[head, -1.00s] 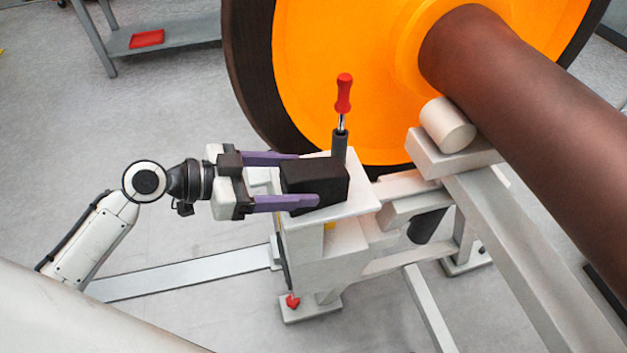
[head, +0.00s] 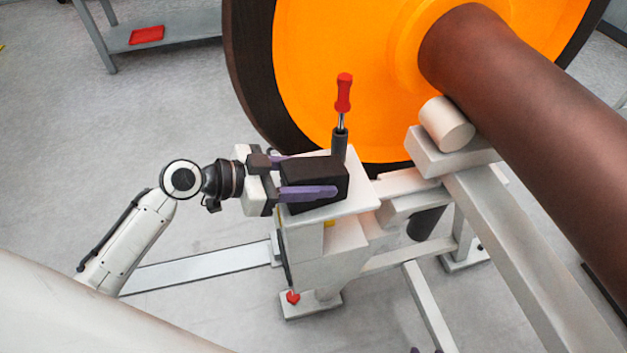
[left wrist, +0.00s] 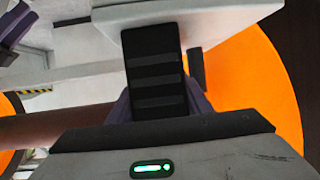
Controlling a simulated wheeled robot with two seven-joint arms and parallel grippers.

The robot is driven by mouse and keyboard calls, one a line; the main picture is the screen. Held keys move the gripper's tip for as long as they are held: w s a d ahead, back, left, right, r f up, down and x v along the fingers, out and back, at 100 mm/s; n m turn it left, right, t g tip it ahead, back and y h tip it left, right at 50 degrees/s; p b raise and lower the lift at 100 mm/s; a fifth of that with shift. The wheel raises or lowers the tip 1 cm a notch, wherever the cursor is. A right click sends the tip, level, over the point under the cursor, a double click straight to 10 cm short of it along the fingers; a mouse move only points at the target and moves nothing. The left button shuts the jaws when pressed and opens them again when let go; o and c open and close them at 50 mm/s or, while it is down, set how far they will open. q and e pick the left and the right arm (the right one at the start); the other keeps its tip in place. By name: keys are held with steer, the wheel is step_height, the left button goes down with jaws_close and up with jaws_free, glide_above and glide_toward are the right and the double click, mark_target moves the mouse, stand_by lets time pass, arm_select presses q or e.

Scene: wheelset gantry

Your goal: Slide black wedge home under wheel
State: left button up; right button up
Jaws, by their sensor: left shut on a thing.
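The black wedge (head: 322,168) is a dark block lying on the white top of the stand (head: 352,205). My left gripper (head: 311,177) is shut on it from the left, its near purple finger along the block's front side. The far finger is mostly hidden behind the block. In the left wrist view the wedge (left wrist: 154,72) shows grey ribs between the purple fingers, against the white plate. The orange wheel (head: 345,60) with its dark rim rises behind the stand. The wedge's contact with the wheel cannot be told.
A red-handled tool (head: 344,95) stands upright in a dark post just behind the wedge. A brown axle (head: 520,90) runs to the right, with a white roller (head: 447,124) beneath it. A shelf with a red tray (head: 147,35) stands far left.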

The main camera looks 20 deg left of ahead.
arm_select(q)
steer(key=shift+r+p, duration=0.3)
steer(key=shift+r, duration=4.8)
